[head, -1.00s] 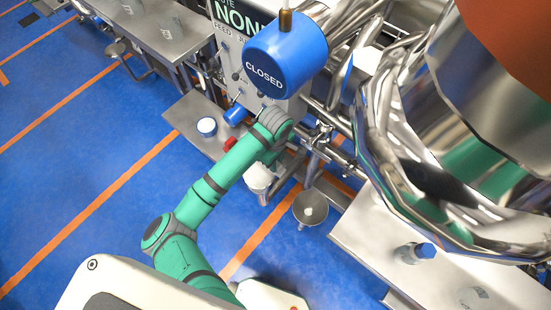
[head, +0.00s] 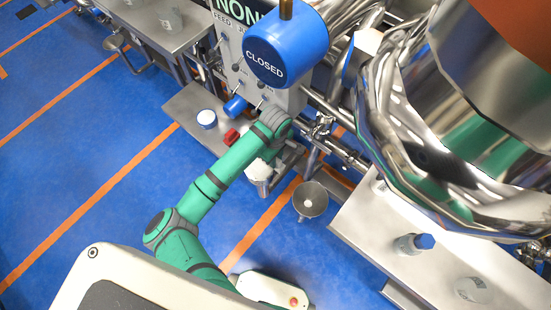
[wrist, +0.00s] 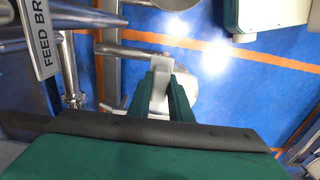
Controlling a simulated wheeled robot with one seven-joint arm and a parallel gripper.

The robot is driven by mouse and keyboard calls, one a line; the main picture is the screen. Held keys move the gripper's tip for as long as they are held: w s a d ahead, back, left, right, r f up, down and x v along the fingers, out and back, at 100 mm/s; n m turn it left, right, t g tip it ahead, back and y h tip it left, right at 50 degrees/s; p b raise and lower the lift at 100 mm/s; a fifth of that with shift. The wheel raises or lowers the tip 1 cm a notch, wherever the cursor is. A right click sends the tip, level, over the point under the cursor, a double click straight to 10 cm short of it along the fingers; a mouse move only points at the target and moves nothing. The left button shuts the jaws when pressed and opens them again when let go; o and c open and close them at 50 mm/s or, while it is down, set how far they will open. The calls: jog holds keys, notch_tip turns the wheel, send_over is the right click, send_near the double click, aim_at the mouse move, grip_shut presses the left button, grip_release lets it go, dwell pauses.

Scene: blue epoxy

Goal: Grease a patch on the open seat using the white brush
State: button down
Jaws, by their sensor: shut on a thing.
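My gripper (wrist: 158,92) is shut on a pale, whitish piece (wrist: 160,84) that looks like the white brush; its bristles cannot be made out. In the wrist view a round metal rim shows behind and beside the held piece; I cannot tell whether they touch. In the head view my green arm reaches to the pipework under the blue CLOSED sign, and its wrist hides most of the gripper. A metal funnel-like cup (head: 310,201) with a small white thing in it stands just right of the wrist. I cannot tell for sure which part is the open seat.
A large polished vessel (head: 430,190) and pipes crowd the right. Blue floor is open at left.

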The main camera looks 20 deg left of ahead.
jog(key=shift+f, duration=1)
dwell(0.3)
jog(key=shift+w+a, duration=0.1)
